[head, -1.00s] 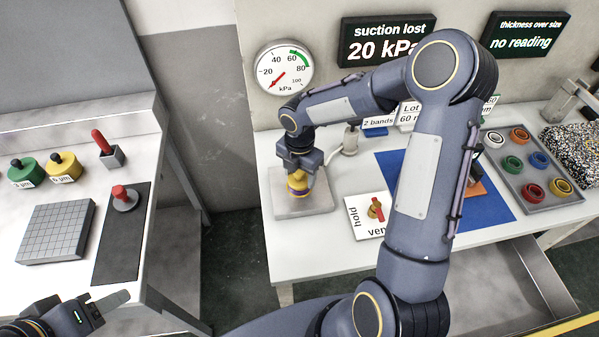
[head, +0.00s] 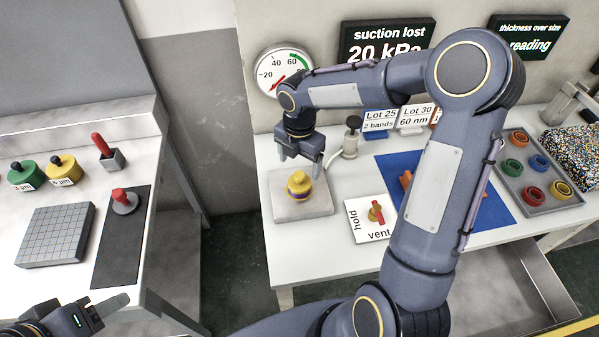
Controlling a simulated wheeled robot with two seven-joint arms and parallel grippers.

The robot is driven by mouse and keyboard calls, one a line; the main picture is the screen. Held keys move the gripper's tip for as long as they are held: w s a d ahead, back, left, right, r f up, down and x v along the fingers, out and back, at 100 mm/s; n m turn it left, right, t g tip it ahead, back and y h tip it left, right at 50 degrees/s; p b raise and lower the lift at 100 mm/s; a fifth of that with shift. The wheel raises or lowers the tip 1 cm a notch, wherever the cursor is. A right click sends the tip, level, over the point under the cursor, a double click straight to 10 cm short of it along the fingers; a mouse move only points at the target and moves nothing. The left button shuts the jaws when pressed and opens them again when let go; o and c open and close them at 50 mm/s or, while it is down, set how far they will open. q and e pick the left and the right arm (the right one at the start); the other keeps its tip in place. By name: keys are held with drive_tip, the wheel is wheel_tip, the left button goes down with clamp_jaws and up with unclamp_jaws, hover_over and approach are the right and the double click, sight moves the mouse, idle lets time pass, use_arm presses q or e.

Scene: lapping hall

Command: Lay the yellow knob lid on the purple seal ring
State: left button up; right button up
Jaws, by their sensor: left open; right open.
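The yellow knob lid (head: 299,182) sits on the grey square plate (head: 316,206) on the right-hand bench. A thin purple band, the purple seal ring (head: 300,196), shows directly under the lid; the lid appears to rest on it. My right gripper (head: 301,158) is open and empty just above the lid, clear of it, with its fingers pointing down. My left gripper (head: 112,302) is at the lower left, near the front edge of the left bench, open and empty; only part of it shows.
A white hold/vent card (head: 362,227) with a red-handled valve (head: 376,212) lies right of the plate. A blue mat (head: 480,207) and a grey tray (head: 550,200) of coloured rings lie further right. The gauge (head: 284,70) and signs are on the wall. My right arm hides part of the bench.

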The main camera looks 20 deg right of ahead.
sight(299, 174)
wheel_tip(299, 174, up, 5)
drive_tip(key=shift+f, duration=0.15)
drive_tip(key=s+d+r+m+t+y, duration=0.1)
drive_tip(key=s+r+m, duration=0.3)
drive_tip(key=s+m, duration=0.25)
drive_tip(key=s+r+m+t, duration=0.1)
drive_tip(key=s+r+m, duration=0.2)
drive_tip(key=s+m, duration=0.35)
drive_tip(key=s+a+f+m+t+y, duration=0.1)
drive_tip(key=s+a+m+t+y, duration=0.1)
drive_tip(key=s+m, duration=0.7)
drive_tip(key=m+t, duration=0.1)
drive_tip(key=m, duration=0.2)
drive_tip(key=shift+s+a+f+m+t+y, duration=0.2)
drive_tip(key=shift+s+a+m+t+y, duration=0.1)
drive_tip(key=shift+m+y, duration=0.1)
